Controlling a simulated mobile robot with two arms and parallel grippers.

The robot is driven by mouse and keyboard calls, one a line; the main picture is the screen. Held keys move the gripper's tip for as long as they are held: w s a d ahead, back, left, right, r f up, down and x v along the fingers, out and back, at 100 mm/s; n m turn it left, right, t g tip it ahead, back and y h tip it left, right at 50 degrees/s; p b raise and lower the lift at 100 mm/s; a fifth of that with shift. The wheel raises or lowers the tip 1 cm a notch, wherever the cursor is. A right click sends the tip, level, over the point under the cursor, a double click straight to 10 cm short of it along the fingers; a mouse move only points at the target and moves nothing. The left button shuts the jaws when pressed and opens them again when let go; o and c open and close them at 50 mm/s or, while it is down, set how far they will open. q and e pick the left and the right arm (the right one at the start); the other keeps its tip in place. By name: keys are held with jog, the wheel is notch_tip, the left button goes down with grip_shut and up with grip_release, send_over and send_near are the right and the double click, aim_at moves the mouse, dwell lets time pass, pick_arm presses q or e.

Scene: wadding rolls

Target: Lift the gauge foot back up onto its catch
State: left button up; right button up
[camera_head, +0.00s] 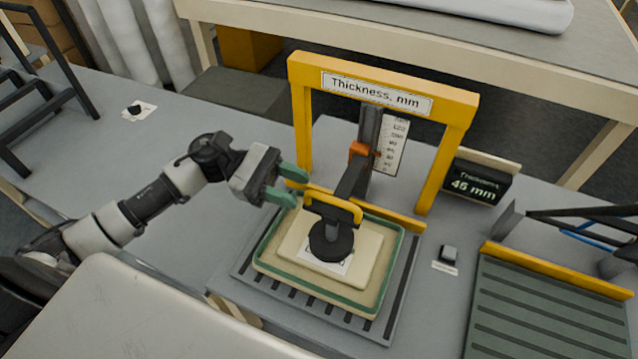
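The gauge stands under a yellow frame (297,110) with a "Thickness, mm" sign. Its black round foot (331,242) is down on a pale wadding pad (368,246) in a green-rimmed tray (268,270). A yellow handle (345,204) sits above the foot. An orange part (359,149), perhaps the catch, is on the dark upright beside the scale (392,145). My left gripper (292,187), with green fingers, is open and empty, just left of the handle and apparently apart from it. My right gripper is not in view.
A display (477,183) reading "45 mm" stands right of the frame. A ribbed green plate (550,310) with a yellow edge is at the lower right. The bench left of the frame is mostly clear.

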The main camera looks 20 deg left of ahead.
aim_at(319, 193)
pick_arm(q)
jog(key=d+p, duration=0.1)
jog(key=d, duration=0.3)
jog(key=shift+w, duration=0.1)
jog(key=shift+d+p, duration=0.35)
jog(key=shift+d, duration=0.1)
jog(key=shift+f, duration=0.1)
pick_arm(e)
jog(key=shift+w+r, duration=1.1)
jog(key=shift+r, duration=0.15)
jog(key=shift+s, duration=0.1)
pick_arm(q)
grip_shut()
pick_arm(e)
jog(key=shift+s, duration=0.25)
